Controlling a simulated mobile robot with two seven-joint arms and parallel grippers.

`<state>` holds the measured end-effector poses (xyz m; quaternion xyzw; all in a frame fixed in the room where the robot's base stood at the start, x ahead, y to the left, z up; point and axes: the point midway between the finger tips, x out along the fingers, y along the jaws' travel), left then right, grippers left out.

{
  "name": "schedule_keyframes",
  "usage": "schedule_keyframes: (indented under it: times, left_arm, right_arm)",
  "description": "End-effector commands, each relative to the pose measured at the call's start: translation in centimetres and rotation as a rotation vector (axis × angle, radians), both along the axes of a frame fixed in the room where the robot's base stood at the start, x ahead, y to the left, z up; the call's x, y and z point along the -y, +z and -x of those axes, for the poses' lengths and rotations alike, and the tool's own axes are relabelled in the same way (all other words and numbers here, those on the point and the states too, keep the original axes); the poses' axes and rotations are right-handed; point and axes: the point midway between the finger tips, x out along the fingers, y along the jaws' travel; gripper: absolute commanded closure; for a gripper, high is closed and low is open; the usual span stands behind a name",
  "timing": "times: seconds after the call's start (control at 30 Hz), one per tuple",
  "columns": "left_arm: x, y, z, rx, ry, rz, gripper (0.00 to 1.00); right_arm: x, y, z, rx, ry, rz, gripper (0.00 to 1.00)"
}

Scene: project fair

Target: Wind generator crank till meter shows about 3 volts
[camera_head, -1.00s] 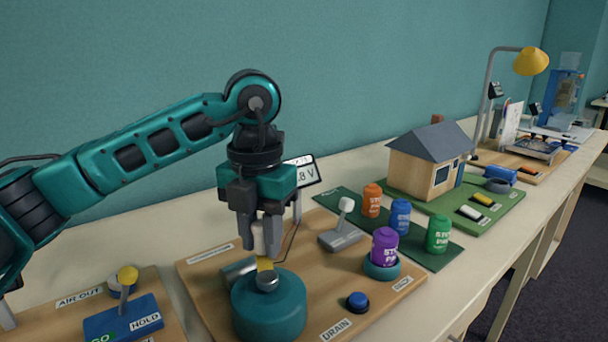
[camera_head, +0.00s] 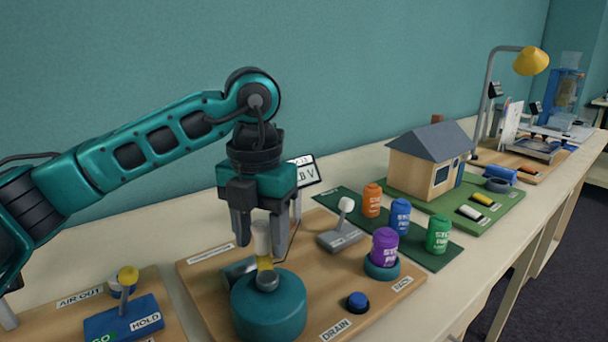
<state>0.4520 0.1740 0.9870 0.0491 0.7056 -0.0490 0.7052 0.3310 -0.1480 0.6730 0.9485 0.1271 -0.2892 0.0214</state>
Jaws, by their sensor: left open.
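The generator (camera_head: 270,308) is a teal round drum on a wooden board. Its crank has a yellow arm (camera_head: 265,263) and an upright pale grip (camera_head: 261,237). My left gripper (camera_head: 259,240) is open, pointing down, with its fingers apart on either side of the pale grip. The meter (camera_head: 304,172) stands behind the gripper and is partly hidden by it. Its reading ends in "V", but the leading digit is hidden. My right gripper is not in view.
On the board are a grey lever switch (camera_head: 341,235), a blue button (camera_head: 358,302) by the DRAIN label, and a purple can (camera_head: 384,246) in a teal holder (camera_head: 382,269). Orange, blue and green cans stand on a green mat (camera_head: 330,200). A blue lever box (camera_head: 124,318) is at left.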

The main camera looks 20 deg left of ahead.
Motion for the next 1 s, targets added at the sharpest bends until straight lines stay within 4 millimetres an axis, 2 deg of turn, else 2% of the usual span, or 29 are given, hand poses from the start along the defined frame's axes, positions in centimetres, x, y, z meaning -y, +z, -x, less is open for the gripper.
schedule_keyframes:
  times: [0.4, 0.8, 1.0]
  left_arm:
    - [0.0, 4.5, 0.0, 0.002, 0.001, 0.001, 0.49]
    - [0.0, 8.4, 0.0, 0.001, 0.000, 0.001, 0.49]
    - [0.0, 8.7, 0.0, 0.000, 0.000, 0.001, 0.49]
  right_arm:
    - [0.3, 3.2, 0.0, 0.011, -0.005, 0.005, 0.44]
    - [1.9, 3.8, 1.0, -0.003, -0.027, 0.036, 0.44]
    - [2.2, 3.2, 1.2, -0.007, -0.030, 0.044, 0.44]
